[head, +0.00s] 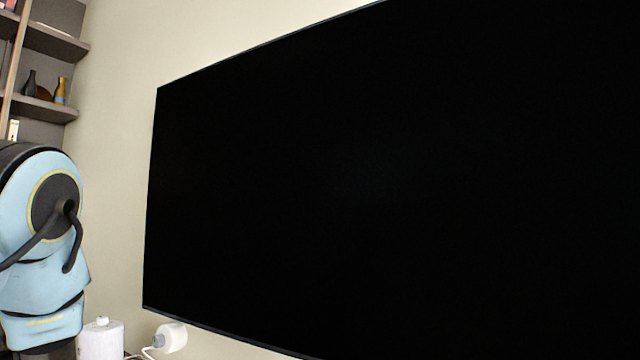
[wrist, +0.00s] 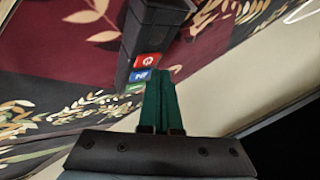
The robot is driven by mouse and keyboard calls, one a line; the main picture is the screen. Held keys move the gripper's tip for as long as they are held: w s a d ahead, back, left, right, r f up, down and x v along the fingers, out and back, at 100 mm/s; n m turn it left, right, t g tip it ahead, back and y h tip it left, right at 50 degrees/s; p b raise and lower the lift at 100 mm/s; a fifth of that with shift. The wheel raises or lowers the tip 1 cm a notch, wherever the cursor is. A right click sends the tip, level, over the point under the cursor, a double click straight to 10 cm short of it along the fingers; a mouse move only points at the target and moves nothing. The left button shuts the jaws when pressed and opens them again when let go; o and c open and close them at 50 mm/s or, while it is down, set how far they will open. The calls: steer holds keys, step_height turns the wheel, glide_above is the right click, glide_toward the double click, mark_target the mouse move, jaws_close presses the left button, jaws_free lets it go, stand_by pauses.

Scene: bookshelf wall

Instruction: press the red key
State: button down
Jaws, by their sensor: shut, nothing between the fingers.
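The red key (wrist: 147,61) shows in the wrist view on a black box (wrist: 155,25), with a pale mark on it. A blue key (wrist: 140,75) and a green key (wrist: 134,88) sit below it in the same row. My gripper (wrist: 161,72) has its green fingers shut together and empty. The fingertips are just right of and below the red key in the picture; I cannot tell whether they touch the box. The head view shows neither the keys nor the fingers.
The box lies against a dark red, leaf-patterned surface (wrist: 50,45). In the head view, a large black screen (head: 400,180) fills the wall, and shelves (head: 45,105) with vases stand far left. A white cylinder (head: 101,340) and a white fitting (head: 172,338) are at the bottom left.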

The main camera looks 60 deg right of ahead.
steer(key=shift+f, duration=0.4)
steer(key=shift+f+b, duration=0.25)
steer(key=shift+b, duration=0.15)
stand_by(0.4)
steer(key=shift+r+p, duration=0.6)
steer(key=shift+r, duration=0.15)
step_height(320, 180, up, 6)
steer(key=p, duration=0.5)
stand_by(0.3)
